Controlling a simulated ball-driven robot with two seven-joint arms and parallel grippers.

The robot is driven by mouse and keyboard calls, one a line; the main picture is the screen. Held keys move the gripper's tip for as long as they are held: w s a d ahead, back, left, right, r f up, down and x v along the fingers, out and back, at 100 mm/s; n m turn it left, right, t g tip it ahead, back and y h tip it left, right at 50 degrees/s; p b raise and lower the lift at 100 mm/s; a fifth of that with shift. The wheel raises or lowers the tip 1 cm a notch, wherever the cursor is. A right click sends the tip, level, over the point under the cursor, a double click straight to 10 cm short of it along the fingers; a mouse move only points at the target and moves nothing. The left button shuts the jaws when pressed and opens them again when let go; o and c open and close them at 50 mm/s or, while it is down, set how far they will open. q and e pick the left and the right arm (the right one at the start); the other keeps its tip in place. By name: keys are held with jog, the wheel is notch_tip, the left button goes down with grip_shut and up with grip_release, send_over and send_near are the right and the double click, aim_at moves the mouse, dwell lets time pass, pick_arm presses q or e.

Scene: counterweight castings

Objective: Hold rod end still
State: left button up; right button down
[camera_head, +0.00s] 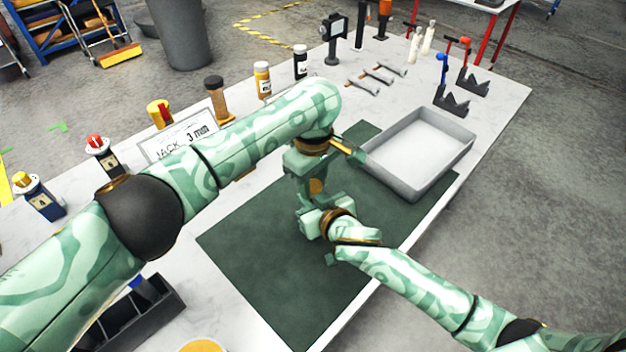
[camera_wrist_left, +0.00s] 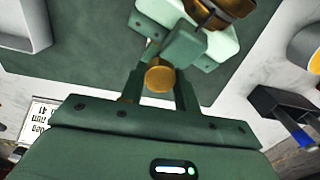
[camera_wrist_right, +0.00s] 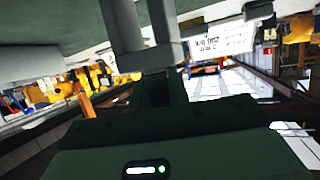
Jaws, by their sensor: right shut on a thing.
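The rod end is a round brass-coloured piece (camera_head: 317,186) between my two grippers, above the green mat (camera_head: 270,270). In the left wrist view its round face (camera_wrist_left: 160,77) sits between the fingertips of my left gripper (camera_wrist_left: 159,85), with a finger on each side and a slight gap showing. My left gripper (camera_head: 314,183) comes from above in the head view. My right gripper (camera_head: 311,208) comes from below and is shut on the rod end piece; its fingers partly hide it. In the right wrist view grey shapes block the held part.
A grey tray (camera_head: 376,172) stands right of the grippers on the mat's edge. Bottles, a sign (camera_head: 183,137) and push-button boxes line the far left side. Wrenches and dark V-blocks (camera_head: 452,101) lie farther back. A dark compartment box (camera_head: 150,322) is at lower left. The mat's front part is clear.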

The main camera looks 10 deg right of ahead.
pick_arm(q)
jog(key=m, duration=0.4)
jog(key=shift+m, duration=0.4)
jog(key=m, duration=0.5)
jog(key=shift+m, duration=0.3)
jog(key=o, duration=1.1)
jog(key=shift+r, duration=0.1)
jog(key=shift+r, duration=2.2)
jog(key=shift+c, duration=0.5)
